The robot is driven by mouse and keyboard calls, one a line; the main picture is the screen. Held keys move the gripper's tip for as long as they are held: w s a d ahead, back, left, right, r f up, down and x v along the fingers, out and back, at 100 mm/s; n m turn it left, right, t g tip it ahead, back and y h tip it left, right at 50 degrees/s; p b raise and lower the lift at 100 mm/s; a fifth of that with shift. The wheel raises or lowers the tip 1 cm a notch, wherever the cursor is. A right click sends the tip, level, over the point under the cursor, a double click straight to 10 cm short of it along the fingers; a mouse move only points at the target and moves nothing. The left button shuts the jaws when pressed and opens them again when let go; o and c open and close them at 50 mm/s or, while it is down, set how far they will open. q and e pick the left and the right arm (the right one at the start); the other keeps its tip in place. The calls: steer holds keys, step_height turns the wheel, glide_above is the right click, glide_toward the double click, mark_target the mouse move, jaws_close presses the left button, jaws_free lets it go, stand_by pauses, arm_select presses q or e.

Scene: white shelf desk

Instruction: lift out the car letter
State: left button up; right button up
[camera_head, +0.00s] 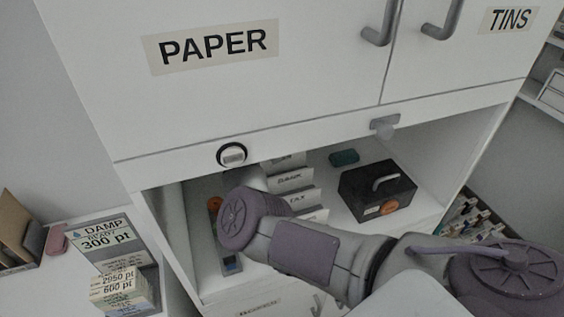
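Several white letters or dividers with printed tabs stand in a row inside the open compartment. One tab reads BANK (289,180) and one reads TAX (297,200). The rear tab (284,161) is too small and shaded to read surely, so I cannot tell which is the car letter. Another tab in front (316,216) is partly covered by my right arm. My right arm reaches in from the right across the compartment, and its gripper is hidden or out of sight. My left gripper is not in view.
A black box with a handle (377,190) stands right of the letters, with a green item (344,157) behind. The cabinet's lower edge (300,130) overhangs the compartment. Labelled boxes, DAMP 300 pt (105,240) and 600 pt (121,290), stand at the lower left.

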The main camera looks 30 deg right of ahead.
mark_target(285, 162)
steer(key=shift+s+d+r, duration=0.1)
steer(key=shift+s+d, duration=0.1)
steer(key=shift+d, duration=0.5)
steer(key=shift+d+f, duration=0.25)
steer(key=shift+d, duration=0.15)
steer(key=p+x, duration=0.1)
steer(key=x, duration=0.4)
arm_select(q)
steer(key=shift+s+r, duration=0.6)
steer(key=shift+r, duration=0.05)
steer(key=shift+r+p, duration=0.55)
steer(key=shift+p, duration=0.05)
arm_select(e)
steer(key=shift+f, duration=0.15)
steer(key=shift+c, duration=0.3)
jaws_close()
